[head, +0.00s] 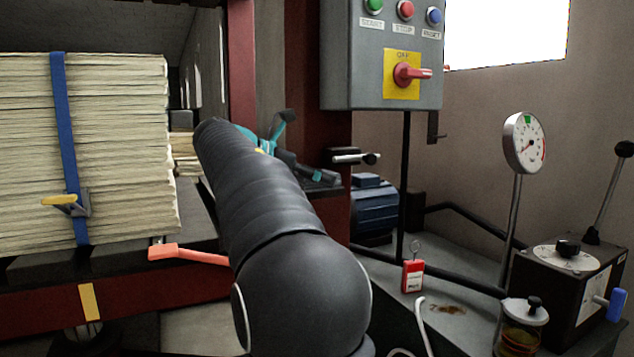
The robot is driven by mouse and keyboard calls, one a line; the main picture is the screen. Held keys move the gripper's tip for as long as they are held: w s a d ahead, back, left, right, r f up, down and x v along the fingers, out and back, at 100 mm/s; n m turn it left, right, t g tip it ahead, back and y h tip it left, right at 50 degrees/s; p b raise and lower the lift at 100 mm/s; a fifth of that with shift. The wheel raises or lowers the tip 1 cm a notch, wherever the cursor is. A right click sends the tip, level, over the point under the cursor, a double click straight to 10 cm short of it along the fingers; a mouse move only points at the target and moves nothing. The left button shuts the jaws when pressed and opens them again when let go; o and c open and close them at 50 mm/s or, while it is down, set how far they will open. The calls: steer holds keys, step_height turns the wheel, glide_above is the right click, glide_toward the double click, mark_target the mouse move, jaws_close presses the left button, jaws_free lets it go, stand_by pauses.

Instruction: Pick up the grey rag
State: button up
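I see no grey rag in the head view; it may be outside the picture or hidden behind my arm. My dark ribbed arm fills the middle of the view, reaching from the bottom up and to the left.
A tall strapped stack (110,150) stands at the left, with an orange lever (190,253) below it. A teal and black object (300,168) lies partly behind my arm. A control box (350,60), gauge (525,143), red tag (412,276), jar (522,325) and black lever box (570,280) stand right.

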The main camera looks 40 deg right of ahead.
steer(key=c, duration=1.1)
steer(key=shift+r, duration=0.1)
